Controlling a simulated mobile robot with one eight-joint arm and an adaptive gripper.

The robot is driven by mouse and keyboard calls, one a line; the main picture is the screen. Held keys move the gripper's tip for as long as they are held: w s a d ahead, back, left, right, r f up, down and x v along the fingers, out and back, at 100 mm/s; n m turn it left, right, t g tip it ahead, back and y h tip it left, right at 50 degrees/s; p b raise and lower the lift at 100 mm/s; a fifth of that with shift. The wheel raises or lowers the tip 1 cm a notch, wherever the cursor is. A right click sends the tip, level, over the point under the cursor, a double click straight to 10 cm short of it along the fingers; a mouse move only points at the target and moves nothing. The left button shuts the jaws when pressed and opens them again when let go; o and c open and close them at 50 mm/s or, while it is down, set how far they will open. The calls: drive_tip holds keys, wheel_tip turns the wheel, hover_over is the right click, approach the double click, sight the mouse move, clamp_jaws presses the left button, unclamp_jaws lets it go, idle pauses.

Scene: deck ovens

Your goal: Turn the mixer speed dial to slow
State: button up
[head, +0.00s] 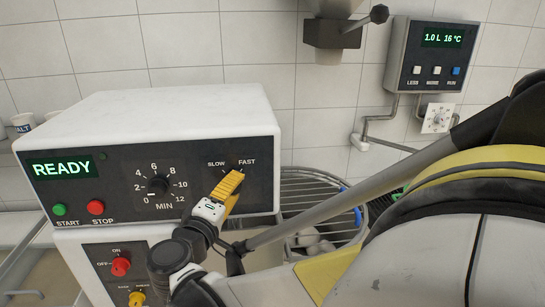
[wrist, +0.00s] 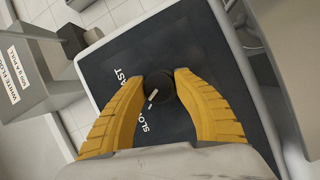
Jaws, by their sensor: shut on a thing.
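The mixer speed dial is a round black knob with a white pointer mark, seen in the wrist view (wrist: 159,86). It sits on the dark control panel (head: 120,165) between the printed SLOW and FAST labels. My gripper (head: 233,178) has its yellow fingers closed around the knob, one on each side, and hides most of it in the head view. In the wrist view the white mark leans toward the lower left, on the SLOW label's side. The display (head: 62,169) reads READY.
Left of my gripper are a timer knob (head: 158,185), a green start button (head: 59,210) and a red stop button (head: 96,207). A wire bowl guard (head: 318,184) stands right of the panel. A water meter box (head: 432,55) hangs on the tiled wall.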

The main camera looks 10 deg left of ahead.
drive_tip(key=shift+r+n, duration=0.15)
drive_tip(key=shift+n, duration=0.35)
drive_tip(key=shift+w+t, duration=0.1)
drive_tip(key=shift+t, duration=0.2)
drive_tip(key=o, duration=1.1)
drive_tip(key=shift+d, duration=0.1)
drive_tip(key=shift+o, duration=0.2)
drive_tip(key=s+a, duration=0.2)
drive_tip(key=s, duration=1)
drive_tip(key=shift+a, duration=0.1)
